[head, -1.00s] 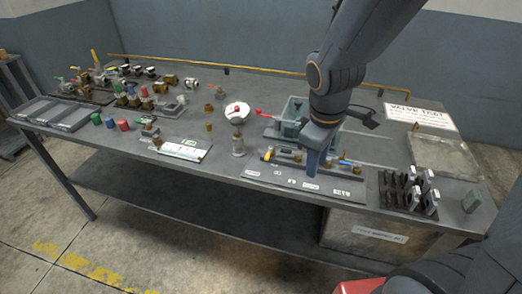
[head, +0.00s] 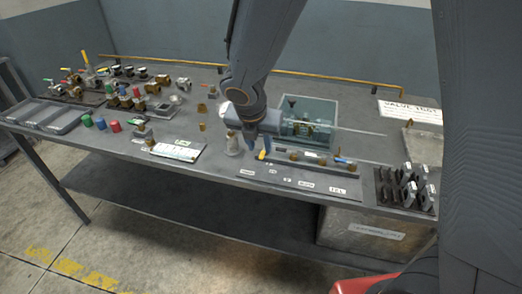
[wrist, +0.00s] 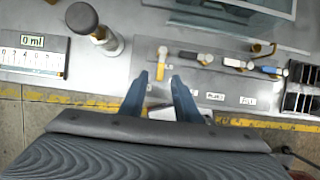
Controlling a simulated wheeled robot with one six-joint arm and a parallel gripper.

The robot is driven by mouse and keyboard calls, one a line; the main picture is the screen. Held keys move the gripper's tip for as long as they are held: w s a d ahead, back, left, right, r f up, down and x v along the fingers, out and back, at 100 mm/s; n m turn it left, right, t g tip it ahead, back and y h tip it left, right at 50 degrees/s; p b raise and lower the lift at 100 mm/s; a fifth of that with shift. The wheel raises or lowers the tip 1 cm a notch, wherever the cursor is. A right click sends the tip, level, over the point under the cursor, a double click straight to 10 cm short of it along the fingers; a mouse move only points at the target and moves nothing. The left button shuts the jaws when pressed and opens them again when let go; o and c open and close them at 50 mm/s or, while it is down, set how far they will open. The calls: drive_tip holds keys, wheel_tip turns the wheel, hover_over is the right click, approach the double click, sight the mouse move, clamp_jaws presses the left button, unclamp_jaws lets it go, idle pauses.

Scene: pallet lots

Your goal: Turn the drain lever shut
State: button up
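A row of small valve levers sits on a grey panel (head: 300,180) at the table's front. In the wrist view a yellow lever (wrist: 161,66) points toward me, while a black lever (wrist: 190,56), a white lever (wrist: 234,63) and a blue lever (wrist: 270,70) lie crosswise. The labels are too small to read surely, so I cannot tell which lever is the drain. My gripper (wrist: 160,93) is open and empty, its fingers spread just short of the yellow lever. In the head view my gripper (head: 262,143) is above the panel's left end.
A clear tank (head: 310,112) stands behind the levers. A pale cylinder with a dark knob (wrist: 103,38) stands left of the panel, near my gripper. A white display (wrist: 35,55) lies further left. A black slotted rack (head: 408,190) is at the right.

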sight(262, 154)
drive_tip(key=shift+x, duration=1.75)
clamp_jaws()
